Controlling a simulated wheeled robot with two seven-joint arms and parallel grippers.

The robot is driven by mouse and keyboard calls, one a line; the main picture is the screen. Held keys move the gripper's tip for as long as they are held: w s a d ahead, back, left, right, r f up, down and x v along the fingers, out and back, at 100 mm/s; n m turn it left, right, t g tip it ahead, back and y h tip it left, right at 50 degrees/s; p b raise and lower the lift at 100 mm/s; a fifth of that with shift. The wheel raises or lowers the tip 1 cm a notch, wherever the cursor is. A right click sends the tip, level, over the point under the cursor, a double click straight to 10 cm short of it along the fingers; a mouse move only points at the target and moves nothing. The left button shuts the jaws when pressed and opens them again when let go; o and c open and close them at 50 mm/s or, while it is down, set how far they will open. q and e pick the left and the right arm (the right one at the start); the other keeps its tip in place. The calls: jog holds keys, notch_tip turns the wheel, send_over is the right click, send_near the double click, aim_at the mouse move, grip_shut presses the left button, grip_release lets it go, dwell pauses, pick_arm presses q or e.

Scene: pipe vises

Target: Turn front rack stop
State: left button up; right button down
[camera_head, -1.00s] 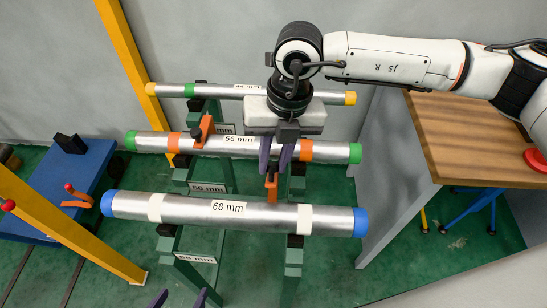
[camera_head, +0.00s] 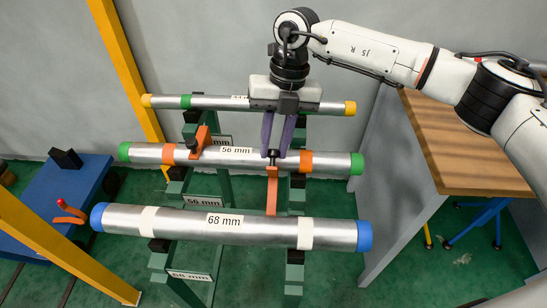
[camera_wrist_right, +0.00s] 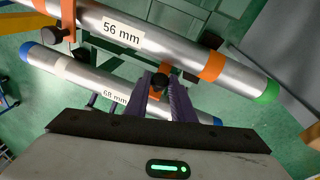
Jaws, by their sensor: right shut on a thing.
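The orange front rack stop (camera_head: 271,190) stands between the 56 mm pipe (camera_head: 235,156) and the 68 mm pipe (camera_head: 260,230), its black knob at the top. My right gripper (camera_head: 273,154) reaches down over the 56 mm pipe with its purple fingers shut on the knob. In the right wrist view the black knob (camera_wrist_right: 160,82) sits between the purple fingertips, with orange showing around it. The stop's lower end is partly hidden behind the 68 mm pipe. My left gripper is not in view.
Another orange stop (camera_head: 203,139) with a black knob stands by the 56 mm pipe, farther left. A yellow-capped pipe (camera_head: 205,102) lies behind on the green rack (camera_head: 215,185). A wooden table (camera_head: 460,140) is at the right, a blue bench (camera_head: 55,200) at the left.

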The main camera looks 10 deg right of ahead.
jog(key=shift+w+d+f+b, duration=0.15)
jog(key=shift+w+f, duration=0.05)
jog(key=shift+w, duration=0.25)
jog(key=shift+w+d+f+b, duration=0.1)
jog(key=shift+w+d+f, duration=0.1)
jog(key=shift+w, duration=0.25)
jog(key=shift+w+d+f+b, duration=0.15)
jog(key=shift+w+f, duration=0.05)
jog(key=shift+w, duration=0.25)
jog(key=c, duration=1.5)
grip_release()
jog(key=shift+c, duration=0.2)
jog(key=s+v, duration=0.1)
jog(key=v, duration=0.9)
jog(key=shift+w+b, duration=0.4)
jog(key=shift+w, duration=0.05)
jog(key=shift+r, duration=0.1)
jog(key=shift+c, duration=0.2)
